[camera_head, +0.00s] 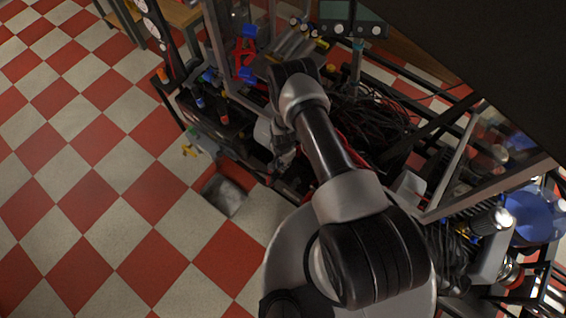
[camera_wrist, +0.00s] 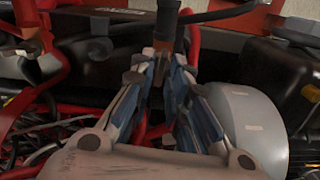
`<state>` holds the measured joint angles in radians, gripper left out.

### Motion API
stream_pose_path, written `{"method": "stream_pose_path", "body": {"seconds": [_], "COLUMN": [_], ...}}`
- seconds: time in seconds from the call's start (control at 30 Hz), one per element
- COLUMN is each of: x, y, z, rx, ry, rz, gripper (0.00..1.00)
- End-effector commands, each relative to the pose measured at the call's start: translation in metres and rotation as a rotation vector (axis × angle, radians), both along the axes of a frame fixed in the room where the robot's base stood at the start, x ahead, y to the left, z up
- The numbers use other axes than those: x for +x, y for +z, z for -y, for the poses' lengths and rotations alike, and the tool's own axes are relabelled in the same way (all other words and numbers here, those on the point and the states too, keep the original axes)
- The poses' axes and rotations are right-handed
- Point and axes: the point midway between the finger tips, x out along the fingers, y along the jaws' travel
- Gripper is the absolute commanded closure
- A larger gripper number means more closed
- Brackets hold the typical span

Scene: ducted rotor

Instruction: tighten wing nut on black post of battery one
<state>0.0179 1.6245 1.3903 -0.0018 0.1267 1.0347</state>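My gripper (camera_wrist: 172,62) reaches up from the bottom of the wrist view, its two fingers converging to a narrow gap. A dark upright cylinder (camera_wrist: 165,22) shows just beyond the tips; whether the tips touch it or hold anything is unclear. I cannot make out a wing nut. Black battery-like boxes lie to the left (camera_wrist: 110,32) and right (camera_wrist: 303,85) in the wrist view; which is battery one I cannot tell. In the head view my gripper (camera_head: 283,158) hangs low beside the rack, partly hidden by my arm.
A rounded grey housing (camera_wrist: 248,125) sits close to the right finger. In the head view a tangle of black cables (camera_head: 370,115) lies right of my arm. The checkered floor (camera_head: 120,200) is open on the left.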

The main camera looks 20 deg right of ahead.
Motion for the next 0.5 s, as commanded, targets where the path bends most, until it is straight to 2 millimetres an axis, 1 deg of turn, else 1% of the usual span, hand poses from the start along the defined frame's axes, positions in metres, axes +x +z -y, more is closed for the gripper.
{"method": "stream_pose_path", "body": {"seconds": [0.03, 0.17, 0.2, 0.5], "x": [0.0, 0.0, 0.0, -0.0002], "y": [0.0001, 0.0001, 0.0001, 0.0001], "z": [0.0, 0.0, 0.0, 0.0001], "rx": [0.0, 0.0, 0.0, 0.0], "ry": [0.0, 0.0, 0.0, -0.001], "rz": [0.0, 0.0, 0.0, 0.0], "gripper": [0.91, 0.99, 1.0, 1.0]}}
